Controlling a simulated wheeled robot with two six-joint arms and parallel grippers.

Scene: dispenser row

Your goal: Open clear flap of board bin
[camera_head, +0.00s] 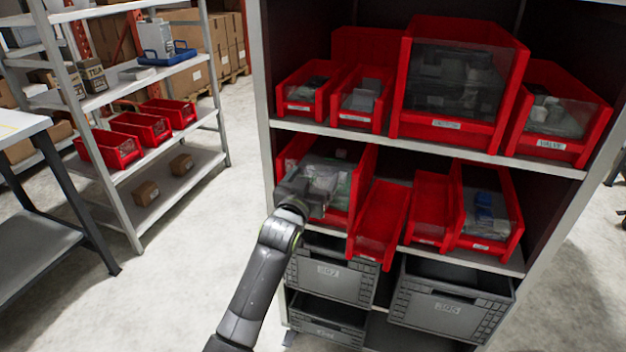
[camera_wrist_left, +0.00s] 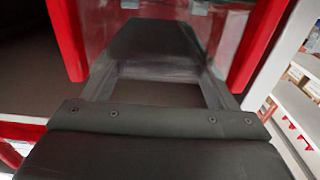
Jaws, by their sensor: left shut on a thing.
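A red bin (camera_head: 362,184) stands at the left end of the middle shelf, with a clear flap (camera_head: 332,172) across its front and pale contents behind it. My gripper hides part of its front, and I cannot read a label on it. My left gripper (camera_head: 312,194) is at the lower left of this flap, shut on it. In the left wrist view the gripper fingers (camera_wrist_left: 155,75) reach up to the clear flap (camera_wrist_left: 232,30) between red bin walls. Where the jaws meet the flap is hard to see. My right gripper is not in view.
A narrow red bin (camera_head: 380,215) juts out just right of the gripper. More red bins, such as the large one (camera_head: 407,90), fill the shelf above. Grey crates (camera_head: 332,280) stand below. A separate rack (camera_head: 135,190) is at the left, with open floor between.

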